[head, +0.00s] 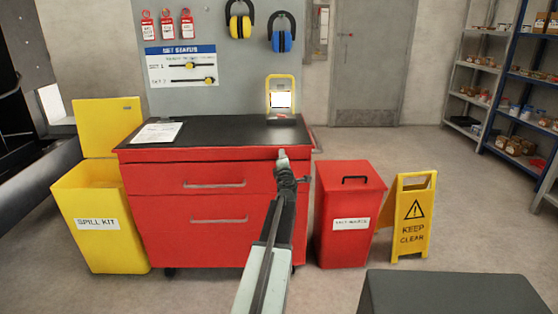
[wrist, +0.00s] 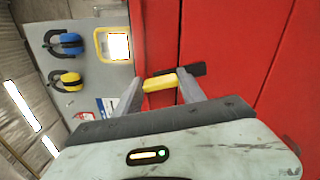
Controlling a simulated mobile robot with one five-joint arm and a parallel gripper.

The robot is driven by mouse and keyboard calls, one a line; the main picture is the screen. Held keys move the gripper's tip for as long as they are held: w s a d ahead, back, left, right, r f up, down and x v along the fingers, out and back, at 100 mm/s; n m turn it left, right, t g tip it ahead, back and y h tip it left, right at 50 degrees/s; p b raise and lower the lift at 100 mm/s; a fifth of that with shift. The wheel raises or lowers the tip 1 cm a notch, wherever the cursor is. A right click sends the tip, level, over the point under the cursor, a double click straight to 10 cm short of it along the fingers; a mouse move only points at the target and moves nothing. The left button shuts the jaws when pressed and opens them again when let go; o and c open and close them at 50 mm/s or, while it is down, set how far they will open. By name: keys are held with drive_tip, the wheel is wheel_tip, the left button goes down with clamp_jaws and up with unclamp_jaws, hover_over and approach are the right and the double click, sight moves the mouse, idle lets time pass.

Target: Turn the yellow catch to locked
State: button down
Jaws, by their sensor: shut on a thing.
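The yellow catch (wrist: 160,83) is a short yellow bar on the front of the red tool cabinet, between my two fingers in the wrist view. A dark piece (wrist: 196,69) shows beside its right end. My gripper (wrist: 159,79) is shut on the catch, one finger against each end. In the head view my gripper (head: 283,156) is at the upper right of the cabinet (head: 215,239), by the top drawer. The catch is hidden there by my gripper, and I cannot read any locked mark.
A yellow spill kit bin (head: 95,228) stands left of the cabinet. A red bin (head: 345,220) and a yellow floor sign (head: 411,218) stand to its right. Open floor lies farther right.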

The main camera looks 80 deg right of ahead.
drive_tip(key=shift+w+a+m, duration=0.1)
drive_tip(key=shift+w+m, duration=0.2)
drive_tip(key=shift+w, duration=0.1)
drive_tip(key=shift+s, duration=0.2)
drive_tip(key=c, duration=0.7)
unclamp_jaws()
drive_tip(key=shift+s, duration=0.1)
drive_tip(key=a, duration=0.2)
drive_tip(key=s+a, duration=0.1)
drive_tip(key=a, duration=0.4)
drive_tip(key=shift+s+a, duration=0.15)
drive_tip(key=shift+a, duration=0.1)
